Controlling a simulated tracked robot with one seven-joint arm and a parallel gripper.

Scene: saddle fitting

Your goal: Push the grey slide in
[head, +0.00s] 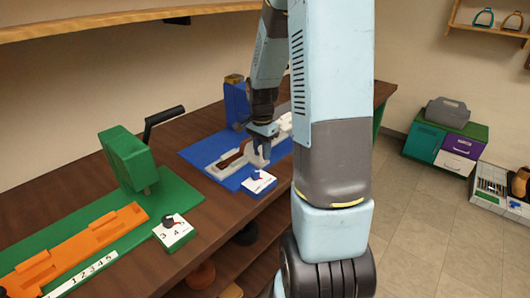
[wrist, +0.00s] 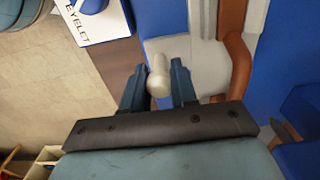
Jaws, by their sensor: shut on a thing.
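The grey slide (head: 223,168) lies on the blue board (head: 195,153) at the middle of the bench, with a brown strap (head: 234,155) along it. In the wrist view the light grey slide (wrist: 187,58) lies beside the brown strap (wrist: 240,62). A pale rounded knob (wrist: 158,76) stands up at it, between my two dark blue fingers. My gripper (head: 263,155) is over the slide's near right part in the head view and shut on this knob. My arm hides the right part of the board and slide.
A white dial card (head: 258,182) sits at the board's front edge, close to my gripper; in the wrist view it reads EYELET. A blue upright block (head: 236,104) stands behind. A green station (head: 124,157) with an orange slide (head: 75,250) is left.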

